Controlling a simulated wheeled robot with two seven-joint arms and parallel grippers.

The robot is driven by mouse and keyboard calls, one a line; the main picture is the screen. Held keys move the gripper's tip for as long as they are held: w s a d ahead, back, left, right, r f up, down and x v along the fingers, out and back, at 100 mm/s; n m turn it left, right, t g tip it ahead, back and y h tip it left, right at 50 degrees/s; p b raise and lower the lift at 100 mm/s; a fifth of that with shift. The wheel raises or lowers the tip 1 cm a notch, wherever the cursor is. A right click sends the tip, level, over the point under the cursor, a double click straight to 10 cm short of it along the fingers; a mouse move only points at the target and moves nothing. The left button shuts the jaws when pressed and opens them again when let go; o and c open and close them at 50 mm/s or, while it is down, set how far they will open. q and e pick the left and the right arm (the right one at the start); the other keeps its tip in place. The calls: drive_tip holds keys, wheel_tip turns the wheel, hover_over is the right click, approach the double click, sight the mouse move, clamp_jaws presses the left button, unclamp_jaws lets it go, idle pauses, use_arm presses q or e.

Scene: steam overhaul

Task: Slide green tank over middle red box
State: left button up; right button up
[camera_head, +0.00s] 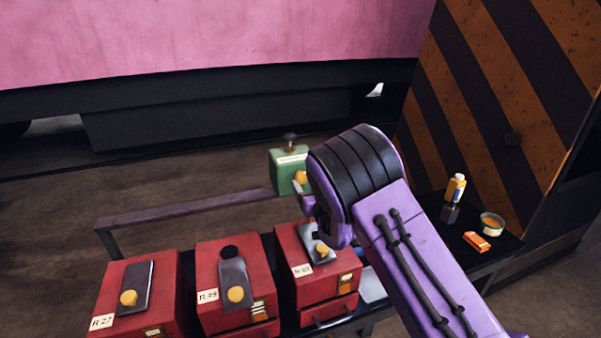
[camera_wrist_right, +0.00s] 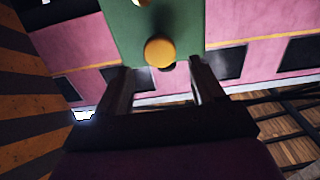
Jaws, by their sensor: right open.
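The green tank (camera_head: 285,172) is at the right end of a rail, behind the right red box. It has a dark cap on top and a yellow knob (camera_head: 300,178) on its side. My right gripper (camera_head: 304,193) is at the tank's right side, partly hidden by its own wrist. In the right wrist view its open fingers (camera_wrist_right: 161,78) point at the green tank (camera_wrist_right: 125,35), with the yellow knob (camera_wrist_right: 160,52) between or just beyond the tips; contact cannot be told. The middle red box (camera_head: 208,318) has a dark round opening on top. My left gripper is out of view.
The rail (camera_head: 180,210) runs left from the tank, behind the boxes. A left red box (camera_head: 165,315) and right red box (camera_head: 315,285) flank the middle one. A bottle (camera_head: 455,190), orange block (camera_head: 476,241) and bowl (camera_head: 491,224) stand right, beside a striped wall (camera_head: 540,100).

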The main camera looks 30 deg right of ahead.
sight(302, 178)
drive_tip(key=x, duration=0.3)
drive_tip(key=p+x, duration=0.1)
drive_tip(key=x, duration=0.1)
drive_tip(key=shift+w+f, duration=0.25)
drive_tip(key=shift+w, duration=0.2)
drive_tip(key=shift+s+r, duration=0.1)
clamp_jaws()
